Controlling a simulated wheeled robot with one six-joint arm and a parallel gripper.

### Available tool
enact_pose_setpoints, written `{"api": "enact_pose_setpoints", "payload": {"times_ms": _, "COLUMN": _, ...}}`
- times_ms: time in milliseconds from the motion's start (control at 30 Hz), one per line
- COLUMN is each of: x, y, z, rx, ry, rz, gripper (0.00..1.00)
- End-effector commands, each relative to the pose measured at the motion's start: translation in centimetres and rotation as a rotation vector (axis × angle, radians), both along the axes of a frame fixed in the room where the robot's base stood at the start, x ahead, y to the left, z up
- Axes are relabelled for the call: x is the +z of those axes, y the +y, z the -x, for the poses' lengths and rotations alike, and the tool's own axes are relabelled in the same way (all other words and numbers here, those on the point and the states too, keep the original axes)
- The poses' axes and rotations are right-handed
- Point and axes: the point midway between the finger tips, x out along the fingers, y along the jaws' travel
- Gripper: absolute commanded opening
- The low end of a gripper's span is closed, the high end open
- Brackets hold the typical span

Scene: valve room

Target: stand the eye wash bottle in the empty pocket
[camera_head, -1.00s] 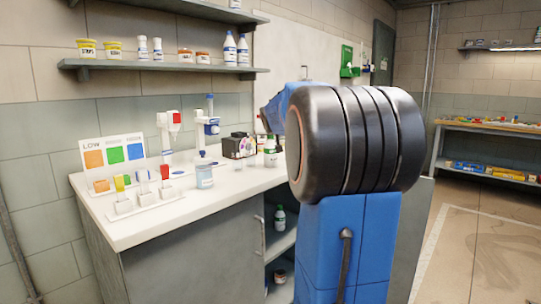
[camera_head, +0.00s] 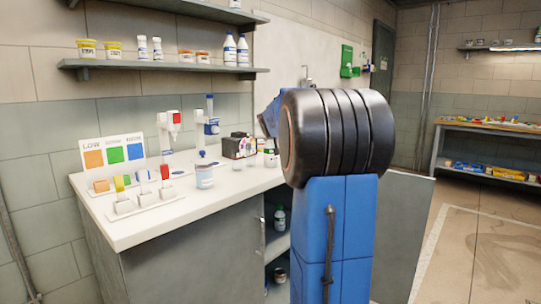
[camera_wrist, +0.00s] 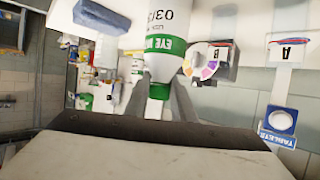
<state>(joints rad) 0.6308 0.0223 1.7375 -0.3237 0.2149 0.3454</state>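The eye wash bottle (camera_wrist: 165,40), white with a green label band and green cap, fills the upper middle of the wrist view, its printing upside down there. My gripper (camera_wrist: 160,82) has its two dark fingers close on either side of the cap and neck and appears shut on them. In the head view my arm hides the gripper and this bottle. I cannot make out an empty pocket. Green and white items (camera_wrist: 85,100) show at the left of the wrist view.
The white counter (camera_head: 140,228) carries test blocks, a jar (camera_head: 204,176), dispensers (camera_head: 210,130) and a colour-disc device (camera_head: 239,147) near my arm. A shelf (camera_head: 165,66) with containers hangs above. The floor at right is clear.

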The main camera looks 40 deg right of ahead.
Motion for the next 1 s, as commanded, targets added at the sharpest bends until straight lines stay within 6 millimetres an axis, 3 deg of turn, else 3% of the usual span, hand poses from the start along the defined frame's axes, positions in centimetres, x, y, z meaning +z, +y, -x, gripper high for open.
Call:
{"api": "enact_pose_setpoints", "payload": {"times_ms": 367, "x": 1.1, "y": 0.0, "z": 0.0, "rx": -0.001, "ry": -0.002, "rz": 0.001, "gripper": 0.00}}
{"api": "enact_pose_setpoints", "payload": {"times_ms": 700, "x": 7.1, "y": 0.0, "z": 0.0, "rx": 0.000, "ry": -0.004, "rz": 0.002, "gripper": 0.00}}
{"api": "enact_pose_setpoints", "payload": {"times_ms": 1000, "x": 9.9, "y": 0.0, "z": 0.0, "rx": -0.001, "ry": -0.001, "rz": 0.001, "gripper": 0.00}}
